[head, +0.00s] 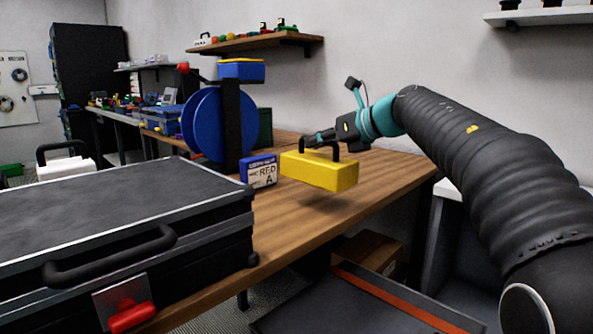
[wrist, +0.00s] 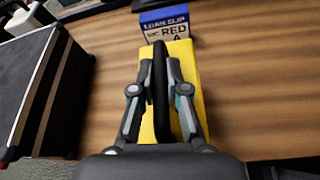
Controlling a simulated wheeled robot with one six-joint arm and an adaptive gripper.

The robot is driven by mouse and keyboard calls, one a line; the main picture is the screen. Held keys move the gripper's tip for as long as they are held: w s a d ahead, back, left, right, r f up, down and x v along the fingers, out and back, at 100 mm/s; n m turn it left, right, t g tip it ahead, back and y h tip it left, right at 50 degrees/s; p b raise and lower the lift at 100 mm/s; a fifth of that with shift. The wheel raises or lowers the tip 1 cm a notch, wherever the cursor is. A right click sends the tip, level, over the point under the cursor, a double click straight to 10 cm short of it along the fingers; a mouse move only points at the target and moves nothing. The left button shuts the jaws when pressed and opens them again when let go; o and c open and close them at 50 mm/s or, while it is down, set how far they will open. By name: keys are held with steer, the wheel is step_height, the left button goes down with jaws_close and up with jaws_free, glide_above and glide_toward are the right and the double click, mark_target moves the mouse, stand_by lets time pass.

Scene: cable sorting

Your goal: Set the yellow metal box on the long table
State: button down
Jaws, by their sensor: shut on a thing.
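The yellow metal box (head: 318,171) has a black handle on top and hangs above the long table (head: 345,208), with a shadow under it on the wood. My gripper (head: 326,138) is shut on the box's handle. In the wrist view, the yellow box (wrist: 181,60) lies under the fingers of my gripper (wrist: 160,75), which sit on both sides of the black handle. The fingers hide part of the box, and its underside is out of sight in the wrist view.
A blue labelled box (head: 259,171) stands on the table close beside the yellow box. A blue cable reel (head: 205,125) stands behind it. A large black case (head: 120,215) fills the left front. Bare wood is free to the right of the yellow box.

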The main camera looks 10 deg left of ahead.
mark_target(338, 157)
steer(key=x, duration=0.5)
steer(key=shift+s+a+f, duration=0.1)
steer(key=shift+a+f, duration=0.05)
steer(key=shift+f, duration=0.25)
steer(key=shift+f+b, duration=0.8)
steer(key=shift+f, duration=1.2)
steer(key=shift+f, duration=0.1)
steer(key=c, duration=1.2)
jaws_free()
steer(key=v, duration=1.2)
